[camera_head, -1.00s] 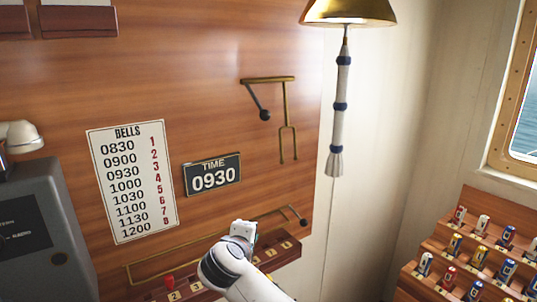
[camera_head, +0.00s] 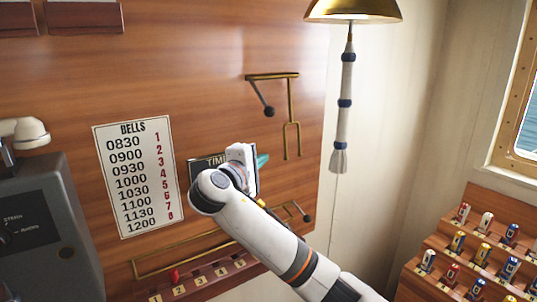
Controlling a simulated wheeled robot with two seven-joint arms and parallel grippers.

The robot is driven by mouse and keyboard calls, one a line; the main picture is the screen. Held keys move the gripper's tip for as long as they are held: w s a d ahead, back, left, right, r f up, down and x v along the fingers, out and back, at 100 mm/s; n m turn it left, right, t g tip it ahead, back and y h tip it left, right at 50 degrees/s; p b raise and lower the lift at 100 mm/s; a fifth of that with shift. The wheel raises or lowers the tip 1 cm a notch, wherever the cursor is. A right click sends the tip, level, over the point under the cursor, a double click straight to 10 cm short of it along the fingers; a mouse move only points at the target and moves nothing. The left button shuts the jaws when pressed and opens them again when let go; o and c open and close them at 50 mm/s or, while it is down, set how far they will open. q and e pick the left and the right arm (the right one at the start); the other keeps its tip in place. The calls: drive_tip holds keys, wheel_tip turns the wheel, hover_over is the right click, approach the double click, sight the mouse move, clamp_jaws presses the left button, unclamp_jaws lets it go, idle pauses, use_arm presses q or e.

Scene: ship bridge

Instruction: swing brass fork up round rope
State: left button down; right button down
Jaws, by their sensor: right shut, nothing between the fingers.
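The brass fork (camera_head: 291,138) hangs prongs down from a brass bracket (camera_head: 272,77) on the wooden panel. The white bell rope (camera_head: 344,120) with dark blue bands hangs straight below the brass bell, to the right of the fork and apart from it. My right gripper (camera_head: 262,161) is in front of the time sign, left of and a little below the fork's prongs in the picture. It is shut and empty; only a teal fingertip shows past its body. My left gripper is out of view.
A dark ball-ended lever (camera_head: 263,100) hangs left of the fork. The brass bell (camera_head: 355,10) is at the top. My arm partly hides the time sign (camera_head: 196,172) and a lower brass rail (camera_head: 180,255). A numbered peg strip (camera_head: 200,282) lies below; a stepped rack (camera_head: 490,215) stands right.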

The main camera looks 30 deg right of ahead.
drive_tip(key=p+x, duration=0.3)
drive_tip(key=x, duration=0.5)
drive_tip(key=shift+d, duration=0.2)
drive_tip(key=shift+w+d+f, duration=0.15)
drive_tip(key=shift+w+d, duration=0.15)
